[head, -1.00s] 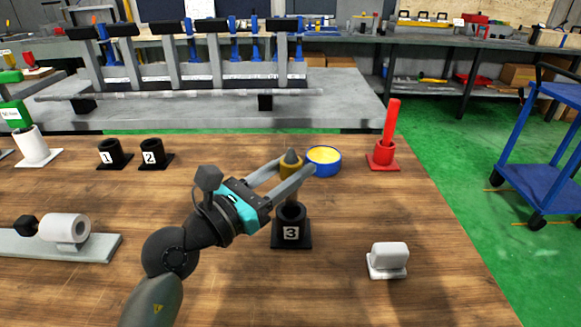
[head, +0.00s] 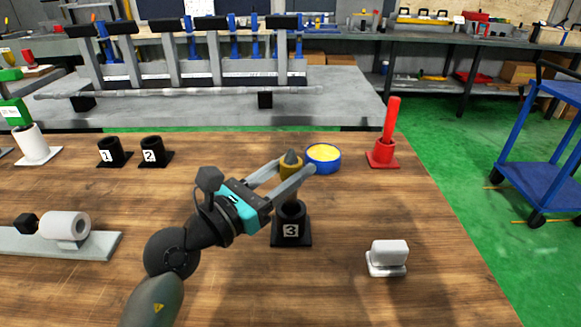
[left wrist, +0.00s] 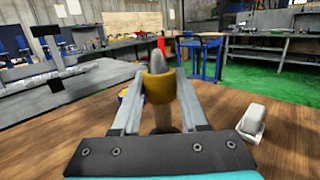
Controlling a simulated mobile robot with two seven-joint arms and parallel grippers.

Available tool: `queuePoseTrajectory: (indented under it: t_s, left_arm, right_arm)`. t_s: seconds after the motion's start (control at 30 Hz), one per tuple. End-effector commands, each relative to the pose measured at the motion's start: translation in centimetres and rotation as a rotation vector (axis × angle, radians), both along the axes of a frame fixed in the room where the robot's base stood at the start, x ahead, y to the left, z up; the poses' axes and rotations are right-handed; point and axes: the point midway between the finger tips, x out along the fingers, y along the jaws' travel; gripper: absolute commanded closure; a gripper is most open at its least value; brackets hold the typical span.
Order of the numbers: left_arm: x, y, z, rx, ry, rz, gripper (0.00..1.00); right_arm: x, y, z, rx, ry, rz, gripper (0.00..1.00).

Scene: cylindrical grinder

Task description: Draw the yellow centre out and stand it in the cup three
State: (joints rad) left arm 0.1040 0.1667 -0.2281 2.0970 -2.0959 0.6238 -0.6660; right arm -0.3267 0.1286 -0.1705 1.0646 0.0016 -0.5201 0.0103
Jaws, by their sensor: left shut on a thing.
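The yellow centre (head: 291,168) has a yellow band, a grey pointed tip on top and a grey shank below. It stands about upright between the fingers of my left gripper (head: 293,170), which is shut on its band. The band also shows in the left wrist view (left wrist: 159,88). Cup three (head: 291,232) is black with a white "3" label and sits directly below the centre. The shank runs down to the cup's mouth; how deep it goes in I cannot tell. My right gripper is in neither view.
A blue tub with yellow contents (head: 323,158) stands just behind the gripper. A red holder with a red rod (head: 383,150) is behind right, a white block on a base (head: 388,257) front right. Cups one (head: 113,153) and two (head: 154,152) are at left. Bare table lies between.

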Motion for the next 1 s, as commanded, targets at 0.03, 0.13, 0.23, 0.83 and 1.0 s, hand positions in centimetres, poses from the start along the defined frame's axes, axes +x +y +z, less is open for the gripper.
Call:
queuePoseTrajectory:
  t_s: [0.03, 0.13, 0.23, 0.83, 1.0]
  left_arm:
    - [0.0, 0.0, 0.0, -0.002, -0.004, 0.0, 1.0]
    - [0.0, 0.0, -0.3, -0.003, -0.003, 0.0, 1.0]
    - [0.0, 0.0, -0.5, -0.003, -0.003, 0.0, 1.0]
    - [0.0, 0.0, -2.0, -0.003, -0.003, 0.001, 1.0]
    - [0.0, 0.0, -2.4, -0.002, -0.003, 0.001, 1.0]
  right_arm:
    - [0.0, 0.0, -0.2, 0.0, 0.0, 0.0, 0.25]
    - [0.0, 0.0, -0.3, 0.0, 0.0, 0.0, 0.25]
    - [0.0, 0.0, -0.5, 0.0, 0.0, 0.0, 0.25]
    - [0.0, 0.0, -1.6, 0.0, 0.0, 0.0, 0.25]
    - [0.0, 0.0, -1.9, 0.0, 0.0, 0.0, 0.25]
